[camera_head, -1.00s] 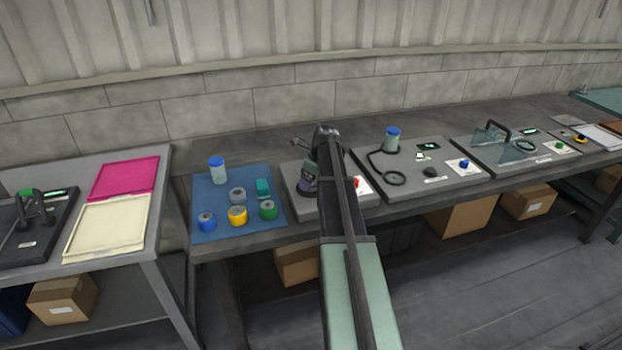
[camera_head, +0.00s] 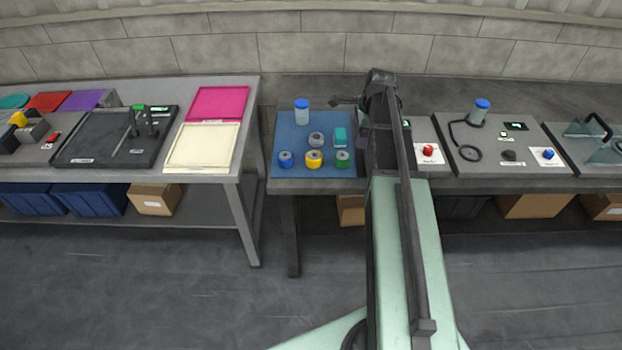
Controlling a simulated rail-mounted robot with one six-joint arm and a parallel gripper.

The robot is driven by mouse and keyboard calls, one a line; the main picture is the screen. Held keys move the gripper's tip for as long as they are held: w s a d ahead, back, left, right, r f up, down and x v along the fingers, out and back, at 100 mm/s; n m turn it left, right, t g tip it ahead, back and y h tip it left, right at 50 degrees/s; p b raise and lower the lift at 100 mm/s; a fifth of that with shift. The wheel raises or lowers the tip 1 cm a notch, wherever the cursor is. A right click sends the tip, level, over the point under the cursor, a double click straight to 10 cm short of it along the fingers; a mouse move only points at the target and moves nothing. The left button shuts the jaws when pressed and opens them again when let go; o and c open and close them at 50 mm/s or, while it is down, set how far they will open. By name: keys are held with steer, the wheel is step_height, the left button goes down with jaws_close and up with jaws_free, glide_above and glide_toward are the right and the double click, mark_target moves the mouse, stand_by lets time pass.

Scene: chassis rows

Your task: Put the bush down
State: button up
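On a blue mat (camera_head: 282,125) on the right bench lie several ring-shaped bushes: a blue one (camera_head: 286,160), a yellow one (camera_head: 314,160), a green one (camera_head: 342,160) and a grey one (camera_head: 316,140). My arm reaches over the bench just right of the mat. Its dark end, with my gripper (camera_head: 340,100), is small and partly hidden by the arm. I cannot tell whether the fingers are open or shut, or whether they hold a bush.
The left bench carries a cream tray (camera_head: 202,147), a magenta tray (camera_head: 218,104) and a black fixture (camera_head: 100,140).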

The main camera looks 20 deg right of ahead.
steer(key=s+a+n, duration=0.5)
steer(key=a+n, duration=0.2)
steer(key=a, duration=0.1)
steer(key=s+a+n+g, duration=0.1)
steer(key=s+a+n, duration=0.4)
steer(key=a+n, duration=0.2)
steer(key=s+a+n+h, duration=0.1)
steer(key=s+a+n, duration=0.4)
steer(key=a+n, duration=0.3)
steer(key=a, duration=0.2)
steer(key=shift+a+f+g, duration=0.15)
steer(key=shift+a+g, duration=0.2)
steer(key=shift+g, duration=0.05)
